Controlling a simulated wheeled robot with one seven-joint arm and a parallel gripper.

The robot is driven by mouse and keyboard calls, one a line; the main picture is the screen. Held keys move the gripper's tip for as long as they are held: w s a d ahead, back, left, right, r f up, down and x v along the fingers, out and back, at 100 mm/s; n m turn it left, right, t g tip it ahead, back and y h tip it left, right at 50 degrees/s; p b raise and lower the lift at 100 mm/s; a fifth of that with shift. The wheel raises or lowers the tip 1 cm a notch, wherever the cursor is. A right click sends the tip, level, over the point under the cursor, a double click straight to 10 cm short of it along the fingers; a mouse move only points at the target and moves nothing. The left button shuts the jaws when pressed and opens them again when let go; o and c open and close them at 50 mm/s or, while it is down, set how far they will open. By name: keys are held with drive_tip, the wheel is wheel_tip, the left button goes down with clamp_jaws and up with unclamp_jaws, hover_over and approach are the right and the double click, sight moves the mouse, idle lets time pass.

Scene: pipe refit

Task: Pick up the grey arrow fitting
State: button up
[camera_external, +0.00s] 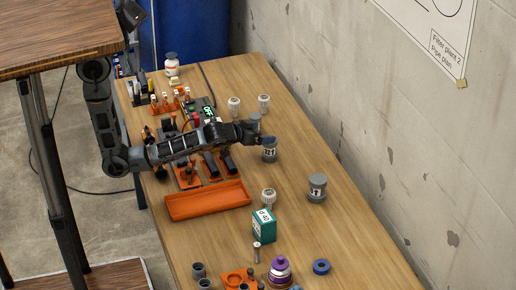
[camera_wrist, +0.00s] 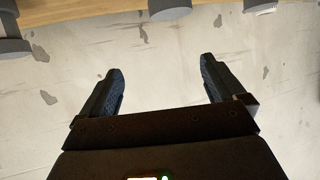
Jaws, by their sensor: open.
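A grey cylindrical fitting (camera_external: 317,188) with a pale label stands upright on the right part of the table; its mark is too small to read surely. A similar grey fitting (camera_external: 270,152) with a pale label stands close by the end of my arm. I cannot tell for sure which carries the arrow. My gripper (camera_wrist: 160,68) is open, with nothing between its fingers in the wrist view. In the external view it is at the end of my outstretched arm, beside the nearer grey fitting; the overlap hides whether they touch. Parts of grey objects (camera_wrist: 12,45) show at the wrist view's top left.
White ribbed caps (camera_external: 234,105) stand behind, with another (camera_external: 268,197) in front beside a green box (camera_external: 264,226). An orange tray (camera_external: 208,201) lies below my arm. A purple-topped piece (camera_external: 280,268) and blue ring (camera_external: 321,267) are nearer. The concrete wall (camera_external: 400,150) borders the table's right.

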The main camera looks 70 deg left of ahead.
drive_tip(key=w+d+f+m+h, duration=0.1)
drive_tip(key=w+d+m+h, duration=0.3)
drive_tip(key=d, duration=0.4)
drive_tip(key=m+h+p, duration=0.2)
drive_tip(key=m+h, duration=0.2)
drive_tip(key=h, duration=0.2)
approach(323, 182)
wheel_tip(323, 182, up, 3)
drive_tip(key=w, duration=0.3)
drive_tip(key=shift+y, duration=0.3)
wheel_tip(323, 182, down, 5)
drive_tip(key=shift+s+a+f, duration=0.1)
drive_tip(key=shift+s+a, duration=0.05)
drive_tip(key=shift+f, duration=0.3)
drive_tip(key=b+x, duration=0.5)
drive_tip(key=x, duration=0.1)
drive_tip(key=shift+f, duration=0.15)
drive_tip(key=shift+w+d+f+b, duration=0.1)
drive_tip(key=shift+w+d+b, duration=0.1)
drive_tip(key=shift+w+b, duration=0.5)
drive_tip(key=shift+c, duration=0.3)
drive_tip(key=c, duration=1.1)
